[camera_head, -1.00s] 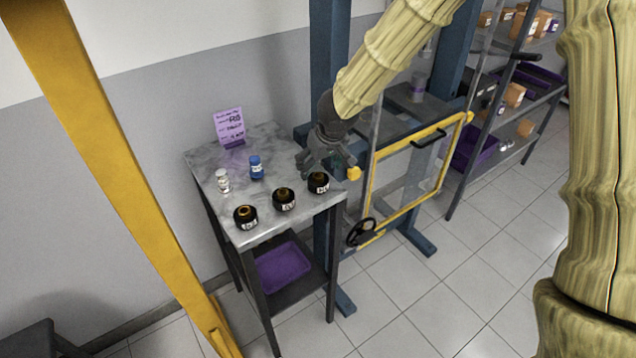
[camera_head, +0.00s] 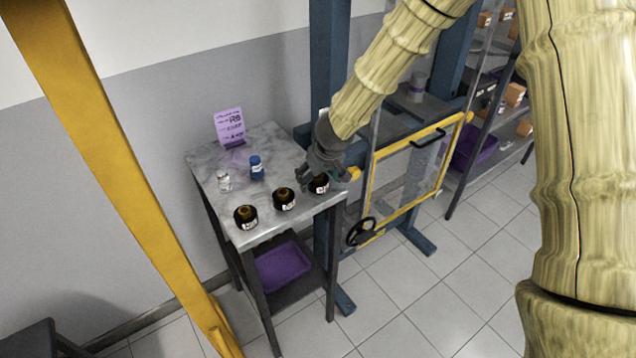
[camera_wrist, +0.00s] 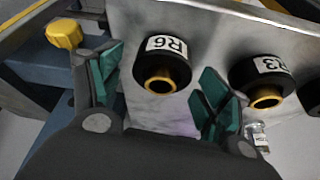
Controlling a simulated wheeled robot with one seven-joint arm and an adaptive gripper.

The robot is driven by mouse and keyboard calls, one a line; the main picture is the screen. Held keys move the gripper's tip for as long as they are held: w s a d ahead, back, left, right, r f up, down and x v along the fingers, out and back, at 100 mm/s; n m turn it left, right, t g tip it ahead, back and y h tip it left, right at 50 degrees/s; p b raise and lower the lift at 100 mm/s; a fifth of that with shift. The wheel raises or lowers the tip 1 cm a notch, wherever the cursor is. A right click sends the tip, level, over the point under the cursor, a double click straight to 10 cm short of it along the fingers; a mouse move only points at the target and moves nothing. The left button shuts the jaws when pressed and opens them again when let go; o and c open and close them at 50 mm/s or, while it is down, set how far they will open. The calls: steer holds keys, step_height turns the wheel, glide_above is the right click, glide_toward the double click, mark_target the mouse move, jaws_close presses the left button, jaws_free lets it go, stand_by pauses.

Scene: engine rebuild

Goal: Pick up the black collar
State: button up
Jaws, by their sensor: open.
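Three black collars with brass-coloured centres and white labels stand in a row on the marble-topped table (camera_head: 262,146). In the head view they are the left collar (camera_head: 246,217), the middle collar (camera_head: 284,200) and the right collar (camera_head: 319,186), which my gripper (camera_head: 322,174) partly hides. In the wrist view, my gripper (camera_wrist: 160,84) is open, and a collar labelled R6 (camera_wrist: 147,70) shows between its green-padded fingers, with nothing gripped. A collar labelled R3 (camera_wrist: 246,75) lies just right of the fingers. The third collar (camera_wrist: 314,95) is cut off at the right edge.
A white-capped bottle (camera_head: 223,181), a blue bottle (camera_head: 257,168) and a purple sign (camera_head: 229,126) stand farther back on the table. A blue press frame with a yellow-edged guard (camera_head: 408,205) stands close on the right. A purple bin (camera_head: 283,267) sits on the lower shelf.

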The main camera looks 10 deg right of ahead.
steer(key=c, duration=1.4)
steer(key=shift+r, duration=0.15)
